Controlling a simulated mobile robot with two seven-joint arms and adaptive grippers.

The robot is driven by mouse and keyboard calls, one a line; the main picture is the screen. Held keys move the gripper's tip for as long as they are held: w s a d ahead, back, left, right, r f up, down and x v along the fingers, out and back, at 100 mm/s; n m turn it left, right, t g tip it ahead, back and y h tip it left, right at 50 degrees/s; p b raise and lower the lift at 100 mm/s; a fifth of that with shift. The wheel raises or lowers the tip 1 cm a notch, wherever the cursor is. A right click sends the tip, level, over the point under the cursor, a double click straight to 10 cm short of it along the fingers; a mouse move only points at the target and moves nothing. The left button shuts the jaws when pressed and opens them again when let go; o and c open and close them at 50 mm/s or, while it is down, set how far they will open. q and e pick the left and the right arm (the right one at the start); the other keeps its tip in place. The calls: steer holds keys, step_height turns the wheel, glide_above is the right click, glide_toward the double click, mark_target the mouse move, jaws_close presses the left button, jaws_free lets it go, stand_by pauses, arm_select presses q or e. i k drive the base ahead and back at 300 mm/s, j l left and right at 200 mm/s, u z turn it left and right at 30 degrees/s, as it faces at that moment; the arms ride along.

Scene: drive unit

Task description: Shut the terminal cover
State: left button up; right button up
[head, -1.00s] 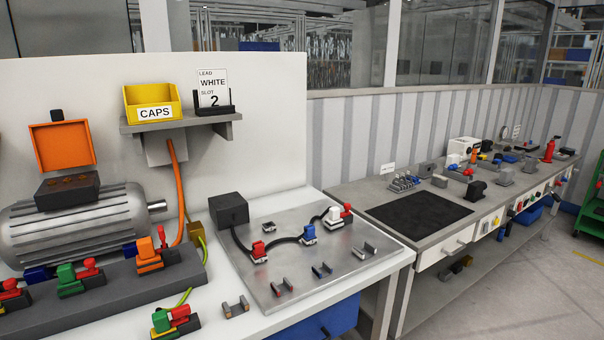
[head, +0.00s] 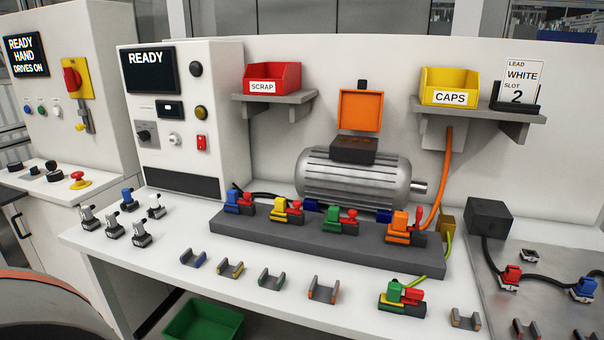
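The terminal cover (head: 361,110) is an orange square lid standing upright, open, at the back of the dark terminal box (head: 354,150). A small dark tab sticks up from its top edge. The box sits on top of the grey ribbed motor (head: 318,175), behind the dark grey connector rail. Neither of my grippers shows in the head view.
The grey rail (head: 330,245) carries several coloured connectors in front of the motor. A red SCRAP bin (head: 272,78) and a yellow CAPS bin (head: 449,86) stand on shelves either side of the cover. An orange cable (head: 444,180) hangs at the right.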

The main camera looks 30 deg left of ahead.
mark_target(361, 109)
steer(key=u, duration=0.8)
